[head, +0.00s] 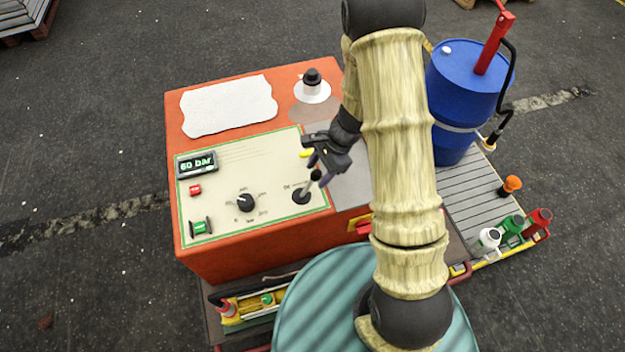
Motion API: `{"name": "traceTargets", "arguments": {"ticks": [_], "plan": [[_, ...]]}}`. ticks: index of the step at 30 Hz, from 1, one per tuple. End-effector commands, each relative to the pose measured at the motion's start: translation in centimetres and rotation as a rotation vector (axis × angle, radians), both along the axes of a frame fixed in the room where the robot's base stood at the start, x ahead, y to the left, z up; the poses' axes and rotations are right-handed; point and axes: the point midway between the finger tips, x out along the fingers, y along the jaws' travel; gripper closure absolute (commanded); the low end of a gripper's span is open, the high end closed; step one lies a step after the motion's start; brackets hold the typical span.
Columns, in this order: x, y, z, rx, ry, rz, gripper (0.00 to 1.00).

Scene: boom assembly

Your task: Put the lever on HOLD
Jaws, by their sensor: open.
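The lever (306,189) stands on the cream control panel (235,165) near its right edge. It has a dark round base, a pale shaft and a dark knob, and leans up and to the right. My gripper (314,163) is open just above the knob, coming from the upper right. I cannot tell whether its fingers touch or straddle the knob. A small label left of the lever is too small to read, and I see no legible HOLD mark.
A white cloth (228,105) and black-topped item (312,80) lie behind. A blue drum (460,90) stands right.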

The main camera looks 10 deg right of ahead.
Motion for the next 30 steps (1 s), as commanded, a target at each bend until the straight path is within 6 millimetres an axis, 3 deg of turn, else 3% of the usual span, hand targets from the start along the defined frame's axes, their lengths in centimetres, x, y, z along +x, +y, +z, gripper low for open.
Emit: {"name": "traceTargets", "arguments": {"ticks": [7,18,19,26,30], "plan": [[-0.3,1.4,-3.5,0.000,0.002,0.000,0.50],[-0.3,1.7,-4.2,0.000,-0.002,0.000,0.50],[-0.3,1.7,-4.2,0.000,-0.002,0.000,0.52],[-0.3,1.7,-4.2,0.000,-0.002,0.000,0.97],[-0.3,1.7,-4.1,-0.001,-0.001,0.000,1.00]]}}
